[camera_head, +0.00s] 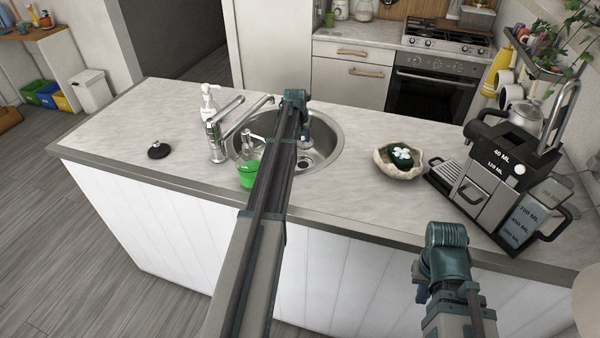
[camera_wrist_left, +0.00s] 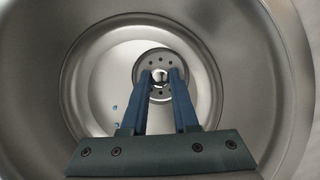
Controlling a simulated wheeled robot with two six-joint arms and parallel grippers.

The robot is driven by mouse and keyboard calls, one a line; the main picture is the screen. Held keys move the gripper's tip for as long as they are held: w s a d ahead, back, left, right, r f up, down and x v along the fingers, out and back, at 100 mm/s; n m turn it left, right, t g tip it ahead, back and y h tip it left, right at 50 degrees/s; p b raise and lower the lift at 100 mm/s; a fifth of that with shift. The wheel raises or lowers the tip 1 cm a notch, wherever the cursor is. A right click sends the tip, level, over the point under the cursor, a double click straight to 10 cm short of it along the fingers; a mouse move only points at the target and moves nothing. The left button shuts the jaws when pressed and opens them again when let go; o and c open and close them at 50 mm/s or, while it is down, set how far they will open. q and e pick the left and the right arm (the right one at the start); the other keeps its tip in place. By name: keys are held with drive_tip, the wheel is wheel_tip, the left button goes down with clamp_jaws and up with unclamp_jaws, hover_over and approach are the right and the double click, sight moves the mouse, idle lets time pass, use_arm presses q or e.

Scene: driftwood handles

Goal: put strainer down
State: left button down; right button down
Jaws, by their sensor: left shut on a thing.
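The strainer (camera_wrist_left: 160,58), a round metal disc with small holes and a central knob, shows in the left wrist view above or at the bottom of the sink bowl. My left gripper (camera_wrist_left: 160,78) points down into the sink (camera_head: 326,157), and its blue fingers are shut on the strainer's knob. I cannot tell whether the strainer touches the sink bottom. In the head view my left arm hides much of the bowl, and the strainer is not clear there. My right arm's end (camera_head: 440,265) is in front of the counter; its fingers are not clearly visible.
A black lid (camera_head: 158,150) lies on the left. The counter (camera_head: 120,120) is clear at far left.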

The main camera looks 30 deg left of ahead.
sight(301, 148)
use_arm(q)
drive_tip(key=shift+f+b, duration=4.95)
drive_tip(key=shift+f, duration=0.05)
drive_tip(key=shift+f+b, duration=0.35)
drive_tip(key=shift+b, duration=0.05)
drive_tip(key=c, duration=0.7)
unclamp_jaws()
drive_tip(key=shift+r, duration=0.2)
drive_tip(key=shift+r+p, duration=0.5)
drive_tip(key=shift+p, duration=0.25)
drive_tip(key=p+v, duration=1)
drive_tip(key=v, duration=0.1)
drive_tip(key=shift+s+r, duration=0.15)
drive_tip(key=shift+r, duration=0.05)
